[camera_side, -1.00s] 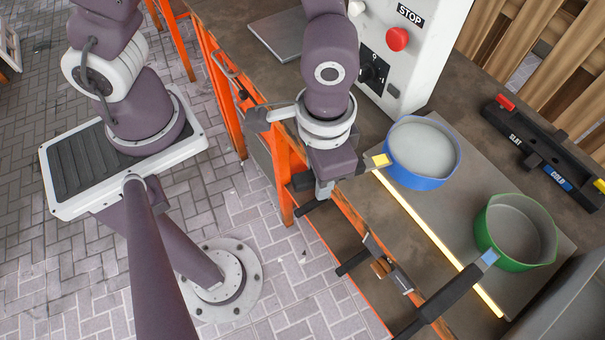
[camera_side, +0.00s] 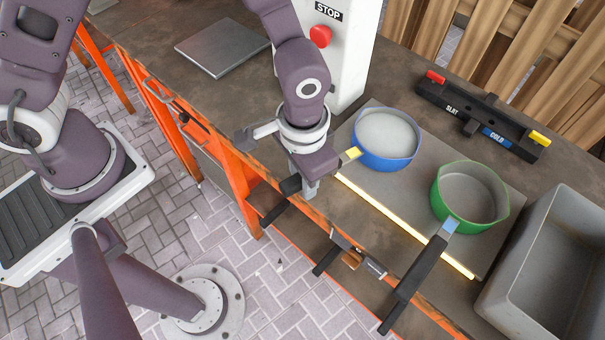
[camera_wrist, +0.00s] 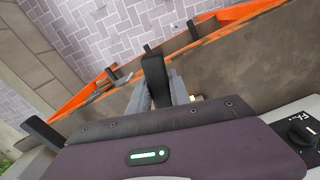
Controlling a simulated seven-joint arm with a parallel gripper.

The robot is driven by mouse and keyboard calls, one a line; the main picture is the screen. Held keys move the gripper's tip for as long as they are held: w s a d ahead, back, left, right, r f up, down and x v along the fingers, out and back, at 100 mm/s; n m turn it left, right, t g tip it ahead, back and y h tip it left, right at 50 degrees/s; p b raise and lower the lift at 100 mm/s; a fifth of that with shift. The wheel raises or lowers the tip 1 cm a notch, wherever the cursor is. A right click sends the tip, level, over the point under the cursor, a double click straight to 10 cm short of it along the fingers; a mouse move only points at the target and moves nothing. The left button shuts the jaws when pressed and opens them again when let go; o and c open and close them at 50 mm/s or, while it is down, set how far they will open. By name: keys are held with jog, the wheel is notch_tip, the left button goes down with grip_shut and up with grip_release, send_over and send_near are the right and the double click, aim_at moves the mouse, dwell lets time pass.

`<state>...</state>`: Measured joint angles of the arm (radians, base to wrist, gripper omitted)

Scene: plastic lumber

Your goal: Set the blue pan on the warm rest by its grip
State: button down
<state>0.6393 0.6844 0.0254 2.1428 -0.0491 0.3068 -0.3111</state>
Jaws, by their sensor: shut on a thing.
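The blue pan (camera_side: 387,139) sits upright at the far left end of a grey plate (camera_side: 400,193) with a glowing yellow strip along its near edge. Its dark handle, yellow where it joins the pan, points toward the bench's front edge. My gripper (camera_side: 309,186) is shut on that handle, partly hiding it. In the wrist view, the dark grip (camera_wrist: 156,78) stands between the grey fingers. I cannot tell whether the pan touches the plate.
A green pan (camera_side: 468,197) stands at the plate's right, its handle over the front edge. A black slotted bar (camera_side: 480,115) has red and yellow ends. A grey bin (camera_side: 553,270) is at right. A white control box (camera_side: 345,50) stands between the plates, beside my arm.

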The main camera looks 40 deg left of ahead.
jog(key=shift+s, duration=0.1)
jog(key=c, duration=1.1)
grip_release()
jog(key=shift+r, duration=0.35)
jog(key=r, duration=0.5)
jog(key=a+r, duration=0.1)
jog(key=r, duration=0.2)
jog(key=shift+w+r, duration=0.1)
jog(key=shift+w, duration=0.15)
jog(key=a+r+n+t+h, duration=0.1)
jog(key=a+r+t, duration=0.1)
jog(key=a+r, duration=0.6)
jog(key=s+a+r+t, duration=0.1)
jog(key=s+a+r, duration=0.2)
jog(key=s+a+r+n+t, duration=0.1)
jog(key=s+a+r, duration=0.1)
jog(key=s+a, duration=0.1)
jog(key=s+a+r+n+t+y, duration=0.1)
jog(key=s+a+r, duration=0.2)
jog(key=s, duration=0.1)
jog(key=shift+s+a+r, duration=0.3)
jog(key=shift+a, duration=0.1)
